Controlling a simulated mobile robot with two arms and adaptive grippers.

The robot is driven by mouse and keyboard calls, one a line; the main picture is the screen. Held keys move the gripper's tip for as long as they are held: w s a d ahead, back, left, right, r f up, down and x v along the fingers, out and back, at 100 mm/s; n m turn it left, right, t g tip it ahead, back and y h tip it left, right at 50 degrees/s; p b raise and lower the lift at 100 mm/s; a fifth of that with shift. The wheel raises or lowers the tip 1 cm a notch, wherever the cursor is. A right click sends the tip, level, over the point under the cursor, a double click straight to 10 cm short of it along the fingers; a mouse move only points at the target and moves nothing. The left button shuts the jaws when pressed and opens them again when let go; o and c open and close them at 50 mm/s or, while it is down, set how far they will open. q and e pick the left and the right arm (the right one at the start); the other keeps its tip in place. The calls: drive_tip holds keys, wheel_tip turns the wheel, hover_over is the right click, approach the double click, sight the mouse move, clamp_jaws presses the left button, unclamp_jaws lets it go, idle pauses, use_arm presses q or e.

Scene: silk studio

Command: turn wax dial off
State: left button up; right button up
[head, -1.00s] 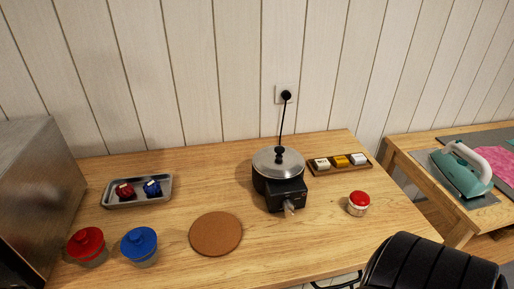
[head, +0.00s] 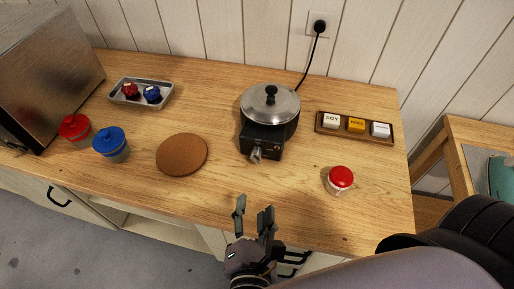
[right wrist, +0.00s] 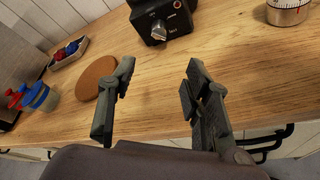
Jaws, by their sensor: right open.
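The wax melter is a black pot (head: 268,122) with a metal lid, on the wooden table in the head view. Its silver dial (head: 256,154) sticks out of the front of its black control box. The dial also shows in the right wrist view (right wrist: 158,31), at the top, beyond my fingers. My left gripper is not in view.
A cork mat (head: 182,155) lies left of the pot. Red (head: 75,130) and blue (head: 111,144) lidded jars and a metal tray (head: 116,98) are at left. A cord runs to the wall outlet (head: 319,26).

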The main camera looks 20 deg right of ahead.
drive_tip(key=shift+w+d+f, duration=0.1)
drive_tip(key=shift+w+d, duration=0.05)
drive_tip(key=shift+w, duration=0.45)
drive_tip(key=shift+w+d+f, duration=0.1)
drive_tip(key=shift+w, duration=0.5)
drive_tip(key=p, duration=0.2)
approach(256, 160)
drive_tip(key=shift+x, duration=1)
drive_tip(key=p+x, duration=0.1)
drive_tip(key=x, duration=0.5)
drive_tip(key=shift+a+r, duration=0.1)
drive_tip(key=shift+x, duration=0.9)
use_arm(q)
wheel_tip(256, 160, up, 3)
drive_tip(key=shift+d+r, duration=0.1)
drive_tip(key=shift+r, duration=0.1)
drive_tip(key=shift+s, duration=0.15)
use_arm(e)
drive_tip(key=shift+s, duration=0.1)
drive_tip(key=c, duration=0.3)
clamp_jaws()
use_arm(q)
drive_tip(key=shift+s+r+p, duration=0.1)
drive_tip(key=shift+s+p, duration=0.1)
drive_tip(key=shift+p, duration=0.15)
